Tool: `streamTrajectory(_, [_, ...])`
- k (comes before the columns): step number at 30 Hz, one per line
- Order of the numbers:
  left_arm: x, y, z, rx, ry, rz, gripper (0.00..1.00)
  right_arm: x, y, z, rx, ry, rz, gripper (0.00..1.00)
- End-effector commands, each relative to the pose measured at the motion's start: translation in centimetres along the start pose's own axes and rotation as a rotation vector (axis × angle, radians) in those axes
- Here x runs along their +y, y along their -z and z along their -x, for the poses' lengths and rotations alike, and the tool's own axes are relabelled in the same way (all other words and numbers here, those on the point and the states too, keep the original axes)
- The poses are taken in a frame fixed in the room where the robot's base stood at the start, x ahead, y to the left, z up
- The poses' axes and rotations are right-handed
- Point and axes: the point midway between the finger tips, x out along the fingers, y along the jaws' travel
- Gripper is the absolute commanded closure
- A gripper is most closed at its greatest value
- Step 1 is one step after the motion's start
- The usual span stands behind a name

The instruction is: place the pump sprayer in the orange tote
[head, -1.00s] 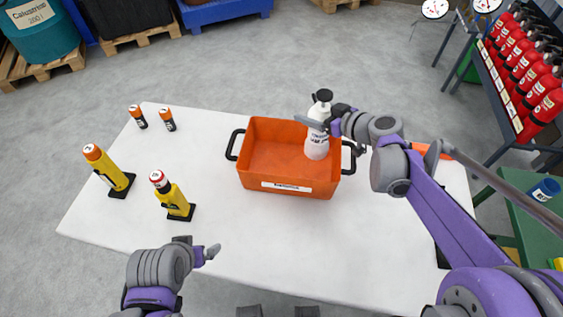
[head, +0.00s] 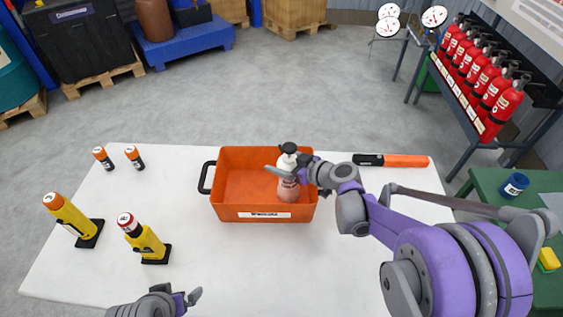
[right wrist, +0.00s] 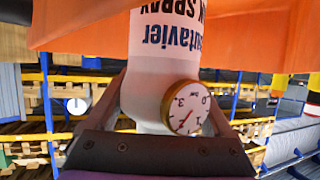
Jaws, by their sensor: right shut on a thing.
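The white pump sprayer (head: 286,187) with a black top is upright at the right side of the orange tote (head: 232,208) in the head view. Its lower part is below the tote's rim and tinted orange; I cannot tell if it touches the floor. My right gripper (head: 288,170) is shut on the sprayer's upper part. In the right wrist view the sprayer's white body (right wrist: 165,65), upside down with a round gauge (right wrist: 185,107), sits between the fingers, with orange tote wall beyond. My left gripper (head: 187,298) is at the bottom edge, away from the tote, its jaws unclear.
Two yellow devices (head: 72,218) (head: 145,242) and two small orange-topped cylinders (head: 103,158) (head: 134,157) stand on the left of the white table (head: 240,265). An orange and black stick (head: 392,161) lies right of the tote. The table's front middle is clear.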

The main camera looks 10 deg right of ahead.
Motion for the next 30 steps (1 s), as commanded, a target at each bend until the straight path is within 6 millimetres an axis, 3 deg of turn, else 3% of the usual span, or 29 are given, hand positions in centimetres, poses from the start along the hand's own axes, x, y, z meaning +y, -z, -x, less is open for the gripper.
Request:
streamTrajectory(9, [0.0, -0.1, -0.1, 0.000, 0.000, 0.000, 0.00, 0.0, -0.1, -0.1, 0.002, 0.000, -0.001, 1.00])
streamTrajectory(10, [0.0, -0.1, -0.1, 0.000, 0.000, 0.000, 0.00, 0.0, -0.2, -0.1, 0.000, 0.000, 0.000, 0.11])
streamTrajectory(12, [0.0, -0.1, -0.1, 0.000, 0.000, 0.000, 0.00, 0.0, -0.2, -0.1, 0.000, 0.000, 0.000, 0.00])
streamTrajectory(22, [0.0, 0.0, 0.1, 0.000, 0.000, 0.000, 0.00, 0.0, 0.0, 0.4, 0.000, -0.001, 0.000, 0.00])
streamTrajectory(30, [0.0, 0.2, 0.3, 0.001, 0.000, 0.000, 0.00, 0.1, 0.0, 5.5, 0.000, -0.005, -0.002, 0.00])
